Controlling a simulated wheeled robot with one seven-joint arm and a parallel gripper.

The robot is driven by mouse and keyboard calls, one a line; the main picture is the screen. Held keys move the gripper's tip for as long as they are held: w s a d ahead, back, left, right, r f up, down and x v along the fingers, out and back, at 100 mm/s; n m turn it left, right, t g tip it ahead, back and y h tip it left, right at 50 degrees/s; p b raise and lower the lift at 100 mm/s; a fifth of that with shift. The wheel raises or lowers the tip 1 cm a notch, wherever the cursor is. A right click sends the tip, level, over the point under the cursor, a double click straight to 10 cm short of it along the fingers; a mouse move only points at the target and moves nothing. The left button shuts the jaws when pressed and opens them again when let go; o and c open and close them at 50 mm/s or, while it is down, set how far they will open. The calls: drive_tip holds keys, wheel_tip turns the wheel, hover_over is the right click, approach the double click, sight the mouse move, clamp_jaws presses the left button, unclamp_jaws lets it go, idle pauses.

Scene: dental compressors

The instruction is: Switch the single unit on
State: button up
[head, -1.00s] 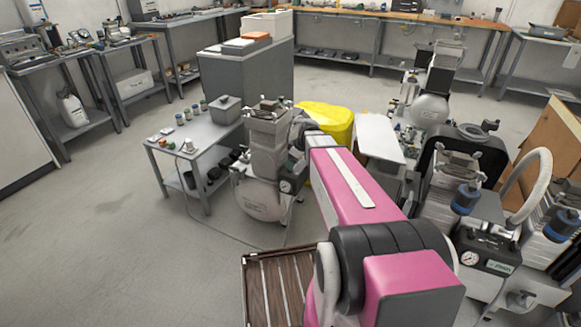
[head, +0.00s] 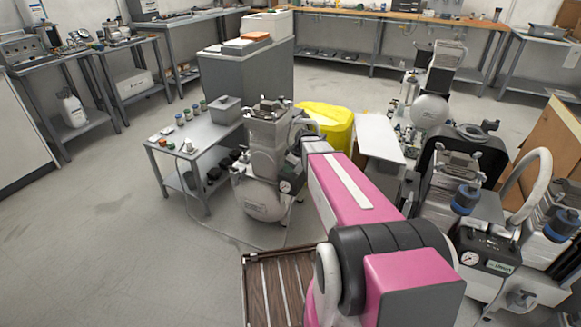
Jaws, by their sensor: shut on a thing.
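The single unit is most likely the lone compressor (head: 262,198) left of my arm, with a round pale tank, a grey ribbed motor block (head: 267,140) on top and a small gauge (head: 285,186) at its right side. It stands upright on the floor. My pink arm reaches forward to its right side, and the wrist is close beside the motor block. My jaws are hidden behind the wrist and the compressor's right side. I cannot make out a switch or its position, or whether the wrist touches the unit.
A low grey table (head: 207,132) with jars and a box stands just left of the compressor. A yellow covered thing (head: 328,118) is behind my arm. More compressors (head: 487,235) crowd the right. A slatted wooden pallet (head: 276,290) lies in front. The left floor is clear.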

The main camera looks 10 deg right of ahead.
drive_tip(key=m+t+h, duration=0.1)
drive_tip(key=m, duration=0.3)
drive_tip(key=shift+s+a+m, duration=0.1)
drive_tip(key=shift+m, duration=0.2)
drive_tip(key=m+t+h, duration=0.1)
drive_tip(key=m+h, duration=0.1)
drive_tip(key=m, duration=0.2)
drive_tip(key=shift+m, duration=0.3)
drive_tip(key=m+h, duration=0.1)
drive_tip(key=m, duration=0.3)
drive_tip(key=shift+a+h, duration=0.1)
drive_tip(key=shift+h, duration=0.3)
drive_tip(key=shift+m+g+h, duration=0.4)
drive_tip(key=shift+m+h, duration=0.4)
drive_tip(key=shift+m, duration=1.6)
drive_tip(key=o, duration=0.9)
